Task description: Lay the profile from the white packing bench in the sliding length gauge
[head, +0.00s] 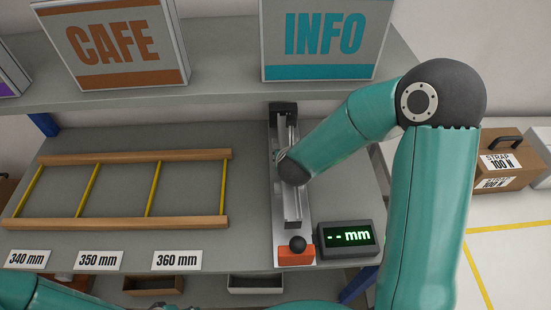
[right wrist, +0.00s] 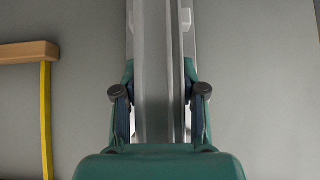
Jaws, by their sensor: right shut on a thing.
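The aluminium profile (head: 291,208) is a silver grooved bar, lying lengthwise along the sliding length gauge (head: 278,225) in the head view. It also runs up the middle of the right wrist view (right wrist: 152,50). My right gripper (right wrist: 159,95) is shut on the profile, one finger on each side. In the head view my right wrist covers part of the profile and hides the fingers. I cannot tell whether the profile rests fully on the gauge bed. The gauge's orange slider (head: 297,255) with its black knob is at the near end.
The gauge display (head: 346,238) shows "-- mm". A wooden rack (head: 120,223) with yellow bars lies left, behind labels for 340 (head: 27,258), 350 (head: 99,260) and 360 mm (head: 177,260). A shelf with CAFE (head: 113,42) and INFO (head: 323,38) lightboxes overhangs the back.

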